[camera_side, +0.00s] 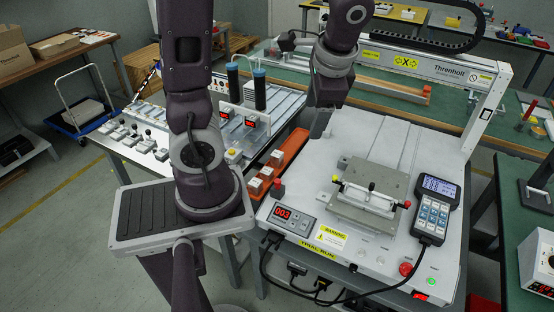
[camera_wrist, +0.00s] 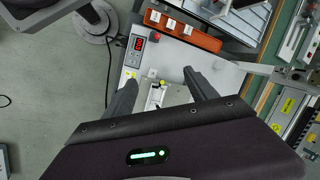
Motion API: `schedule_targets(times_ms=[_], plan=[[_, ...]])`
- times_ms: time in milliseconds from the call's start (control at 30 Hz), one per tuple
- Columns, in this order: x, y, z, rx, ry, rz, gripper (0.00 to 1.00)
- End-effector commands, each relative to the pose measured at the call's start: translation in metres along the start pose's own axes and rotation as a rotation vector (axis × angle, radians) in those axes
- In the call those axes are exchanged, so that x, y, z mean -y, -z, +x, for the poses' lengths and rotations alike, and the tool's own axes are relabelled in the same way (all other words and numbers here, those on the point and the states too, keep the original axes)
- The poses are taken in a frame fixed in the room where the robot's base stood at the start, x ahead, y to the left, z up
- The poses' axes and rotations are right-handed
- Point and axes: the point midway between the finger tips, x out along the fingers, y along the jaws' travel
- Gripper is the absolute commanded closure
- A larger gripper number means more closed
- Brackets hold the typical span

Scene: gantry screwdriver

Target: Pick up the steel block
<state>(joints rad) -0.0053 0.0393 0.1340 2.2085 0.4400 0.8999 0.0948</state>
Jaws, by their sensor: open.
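My gripper (camera_side: 318,132) is open and empty, held above the back left of the white machine bed. In the wrist view its two fingers (camera_wrist: 160,78) are spread wide with nothing between them. Several small pale blocks sit in a row in the orange tray (camera_side: 291,150), left of my gripper; one is the nearest block (camera_side: 255,186). The tray (camera_wrist: 205,39) also shows at the top of the wrist view, beyond the fingertips. I cannot tell from colour which block is steel. A grey fixture plate (camera_side: 372,212) with a clamp bar lies on the bed, front right of my gripper.
A handheld pendant (camera_side: 436,208) lies right of the fixture. A red counter display (camera_side: 288,213) and a red knob (camera_side: 277,188) stand near the tray's front end. The white gantry frame (camera_side: 484,105) rises at the back right. The bed (camera_side: 372,140) behind the fixture is clear.

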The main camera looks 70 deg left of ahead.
Motion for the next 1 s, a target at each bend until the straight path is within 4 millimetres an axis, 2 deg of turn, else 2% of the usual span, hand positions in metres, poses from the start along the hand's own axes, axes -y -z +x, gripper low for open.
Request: schedule_targets(times_ms=[33,167,200,300,400,500,600,867,1000], plan=[[0.015,0.007,0.03,0.106,0.038,0.074,0.34],[0.055,0.016,0.111,0.359,0.147,0.306,0.34],[0.066,0.015,0.137,0.437,0.176,0.389,0.34],[0.09,0.009,0.198,0.61,0.238,0.598,0.34],[0.106,-0.001,0.245,0.738,0.277,0.78,0.34],[0.115,-0.008,0.274,0.812,0.297,0.9,0.34],[0.117,-0.011,0.289,0.842,0.305,0.955,0.34],[0.103,-0.008,0.328,0.844,0.304,0.961,0.34],[0.094,-0.007,0.357,0.845,0.302,0.958,0.34]])
